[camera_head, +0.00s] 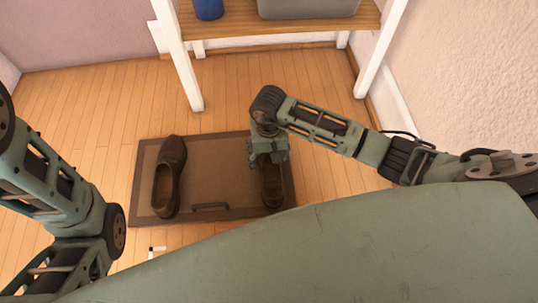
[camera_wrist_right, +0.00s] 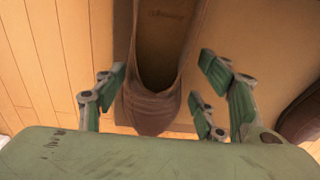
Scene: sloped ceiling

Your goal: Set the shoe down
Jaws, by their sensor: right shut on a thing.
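A brown shoe (camera_head: 271,186) is at the right part of a flat brown tray (camera_head: 215,165) on the floor. My right gripper (camera_head: 268,155) is shut on this shoe from above. In the right wrist view the shoe (camera_wrist_right: 152,112) lies between the fingers of my right gripper (camera_wrist_right: 163,78). I cannot tell whether its sole touches the tray. A second brown shoe (camera_head: 168,178) stands on the tray's left part, and its edge shows at the right of the wrist view (camera_wrist_right: 302,115). My left arm is at the left; its gripper is not in view.
A wooden shelf (camera_head: 235,22) with white legs stands behind the tray, holding a blue container (camera_head: 208,8) and a grey bin (camera_head: 305,8).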

